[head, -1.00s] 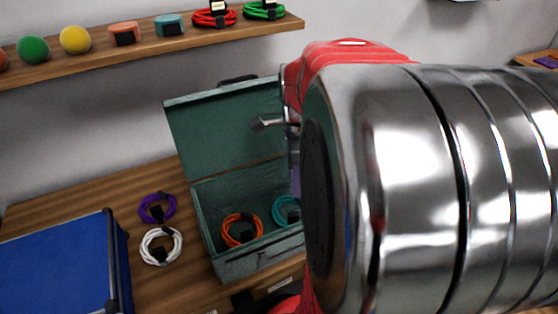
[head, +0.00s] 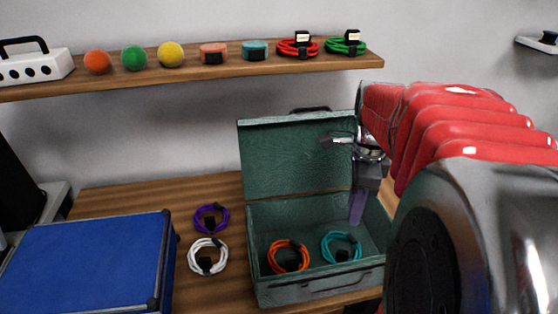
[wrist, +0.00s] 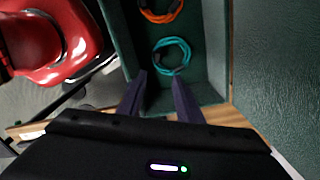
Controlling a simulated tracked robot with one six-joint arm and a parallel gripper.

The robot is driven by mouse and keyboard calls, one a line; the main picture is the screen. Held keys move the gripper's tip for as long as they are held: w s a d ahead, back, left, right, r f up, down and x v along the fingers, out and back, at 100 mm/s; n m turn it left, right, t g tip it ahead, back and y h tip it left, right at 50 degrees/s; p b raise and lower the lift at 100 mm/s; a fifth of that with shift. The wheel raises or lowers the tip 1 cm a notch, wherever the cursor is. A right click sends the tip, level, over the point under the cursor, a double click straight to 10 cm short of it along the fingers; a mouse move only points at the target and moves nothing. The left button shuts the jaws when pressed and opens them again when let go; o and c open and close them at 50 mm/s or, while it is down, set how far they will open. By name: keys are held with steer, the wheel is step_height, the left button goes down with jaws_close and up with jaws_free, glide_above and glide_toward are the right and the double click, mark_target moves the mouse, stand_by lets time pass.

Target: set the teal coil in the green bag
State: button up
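The teal coil (head: 327,246) lies inside the open green case (head: 290,165), on its floor at the right, beside an orange coil. The case, which looks like the green bag, has its lid up at the back. My gripper (head: 356,206) is above the right part of the case, pointing down, apart from the coil. In the wrist view my gripper (wrist: 158,98) has its two purple fingers spread with nothing between them. The teal coil (wrist: 157,60) lies just beyond the fingertips there.
The orange coil (head: 278,256) is in the case. A purple coil (head: 199,222) and a white coil (head: 193,258) lie on the wooden table left of it. A blue case (head: 85,265) stands further left. A wall shelf (head: 200,76) holds balls and more coils.

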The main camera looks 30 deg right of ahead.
steer(key=a+r+n+t, duration=0.1)
steer(key=a+n+t, duration=0.1)
steer(key=a+n, duration=0.9)
steer(key=s+a+r+n+t, duration=0.1)
steer(key=a+n+t, duration=0.2)
steer(key=a+n, duration=0.8)
steer(key=n, duration=0.3)
steer(key=shift+s+a+r+n+t, duration=0.25)
steer(key=shift+s+r+n+t, duration=0.05)
steer(key=shift+r, duration=0.05)
steer(key=shift+s, duration=0.1)
